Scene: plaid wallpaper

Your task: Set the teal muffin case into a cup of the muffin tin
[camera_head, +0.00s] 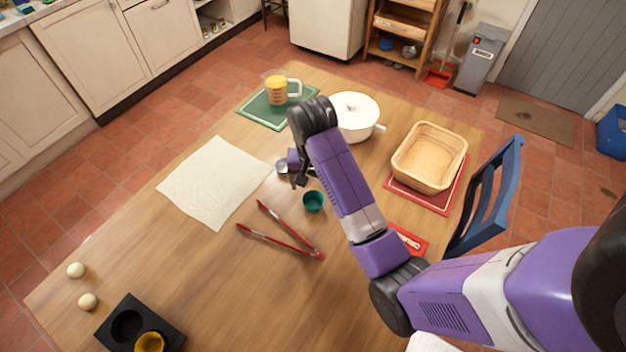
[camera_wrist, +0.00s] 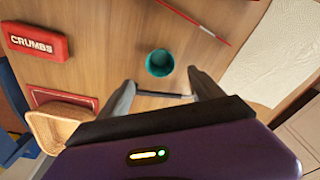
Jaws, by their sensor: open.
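The teal muffin case (camera_head: 313,201) stands upright on the wooden table, right of the red tongs. In the wrist view the teal muffin case (camera_wrist: 160,63) lies just beyond my fingertips, roughly centred between them and not touched. My gripper (camera_head: 297,178) is above the table near the case, partly hidden by my arm; in the wrist view my gripper (camera_wrist: 160,80) is open and empty. The black muffin tin (camera_head: 172,335) is at the near left table edge, cut off by the frame. One cup is empty and one holds a yellow case (camera_head: 149,342).
Red tongs (camera_head: 280,238) lie open beside the case. Two pale balls (camera_head: 76,270) lie near the tin. The table between tongs and tin is clear.

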